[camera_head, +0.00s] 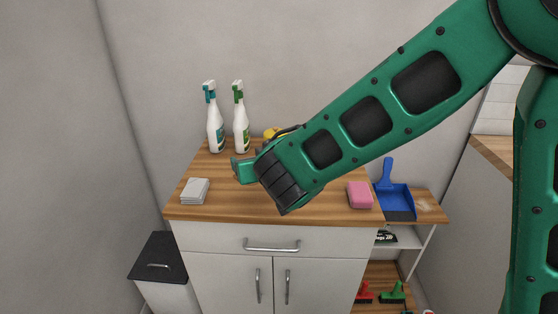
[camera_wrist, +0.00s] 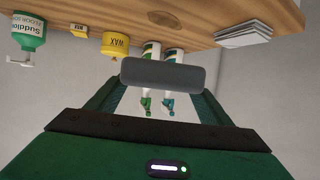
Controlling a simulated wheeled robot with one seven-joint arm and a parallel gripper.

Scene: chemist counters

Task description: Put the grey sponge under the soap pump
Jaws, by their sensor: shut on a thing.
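In the wrist view, which is upside down, my gripper (camera_wrist: 155,98) is shut on a dark grey sponge (camera_wrist: 162,73). The sponge spans between the two green fingers, above the counter. In the head view my gripper (camera_head: 245,170) is over the middle of the wooden counter; I cannot make out the sponge there. The soap pump (camera_wrist: 28,32), a green bottle with a white label and a pale pump head, stands on the counter at the left edge of the wrist view, apart from the sponge. My arm seems to hide it in the head view.
Two white spray bottles (camera_head: 214,125) stand at the back left. A yellow wax tin (camera_wrist: 118,45) is near them. A stack of white cloths (camera_head: 195,190) lies front left, a pink sponge (camera_head: 360,195) front right. A blue dustpan (camera_head: 394,195) is beyond the right edge. The front middle counter (camera_head: 235,208) is clear.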

